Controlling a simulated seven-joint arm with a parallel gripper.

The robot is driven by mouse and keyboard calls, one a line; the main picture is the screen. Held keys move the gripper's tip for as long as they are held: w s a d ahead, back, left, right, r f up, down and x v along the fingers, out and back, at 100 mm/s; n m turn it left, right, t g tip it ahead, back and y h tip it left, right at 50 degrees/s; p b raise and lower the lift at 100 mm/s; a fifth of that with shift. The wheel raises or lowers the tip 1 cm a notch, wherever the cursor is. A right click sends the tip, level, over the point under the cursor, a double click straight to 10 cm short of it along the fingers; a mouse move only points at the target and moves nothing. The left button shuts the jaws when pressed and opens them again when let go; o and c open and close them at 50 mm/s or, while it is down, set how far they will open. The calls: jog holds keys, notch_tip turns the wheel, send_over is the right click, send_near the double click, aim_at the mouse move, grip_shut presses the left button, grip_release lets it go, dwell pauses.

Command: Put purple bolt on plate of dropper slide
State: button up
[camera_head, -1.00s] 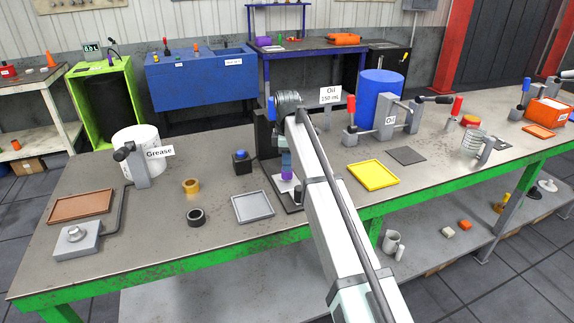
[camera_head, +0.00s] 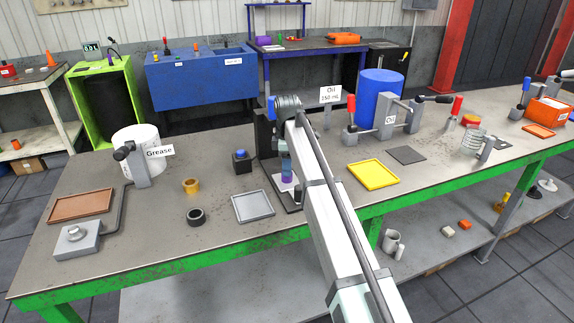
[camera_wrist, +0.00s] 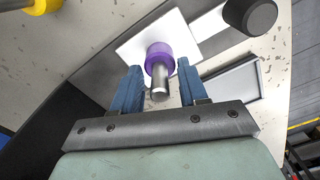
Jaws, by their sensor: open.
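The purple bolt (camera_wrist: 158,54) has a purple head and a grey metal shank. In the wrist view its head is on the white plate of the dropper slide (camera_wrist: 132,48), with the shank pointing up toward my gripper. My gripper (camera_wrist: 159,66) is open, with one blue finger on each side of the bolt and a visible gap to both. In the head view the bolt (camera_head: 287,178) shows low at my gripper (camera_head: 286,171), over the white plate (camera_head: 278,183). The arm hides part of the dropper slide.
A grey tray (camera_head: 253,219) stands left of the slide, and a yellow tray (camera_head: 393,185) right of it. A black ring (camera_head: 195,223), a gold ring (camera_head: 191,192) and a dark box with a blue top (camera_head: 241,167) are to the left. The dropper's dark upright (camera_head: 262,125) stands close behind my gripper.

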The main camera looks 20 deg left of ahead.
jog(key=shift+r, duration=0.1)
notch_tip(320, 180, up, 12)
dwell(0.5)
